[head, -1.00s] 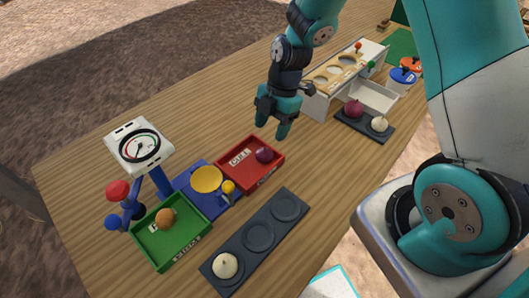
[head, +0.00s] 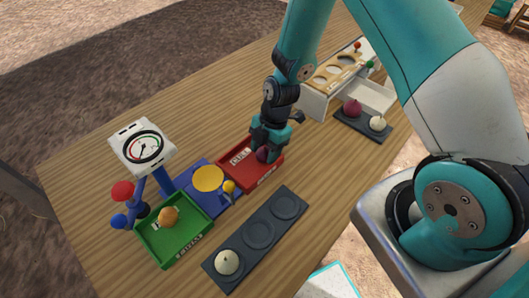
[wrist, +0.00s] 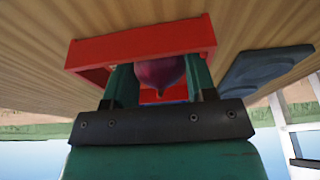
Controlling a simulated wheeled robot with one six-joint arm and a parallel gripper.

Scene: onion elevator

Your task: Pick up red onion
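A dark red onion (head: 262,154) lies in the red tray marked CULL (head: 240,177). My gripper (head: 268,150) is lowered into this tray, over the onion. In the wrist view, the red onion (wrist: 160,74) sits between my two green fingers (wrist: 160,85), one on each side. The fingers are spread about as wide as the onion; I cannot tell whether they touch it. The onion still appears down in the tray (wrist: 140,44). Another red onion (head: 352,108) sits on a dark holder at the right, beside a white one.
A blue stand with a yellow dish (head: 208,178) and a dial scale (head: 142,147) stand left of the red tray. A green tray (head: 175,243) holds an orange-brown onion. A dark three-well holder (head: 258,236) lies in front, with a white onion (head: 227,262).

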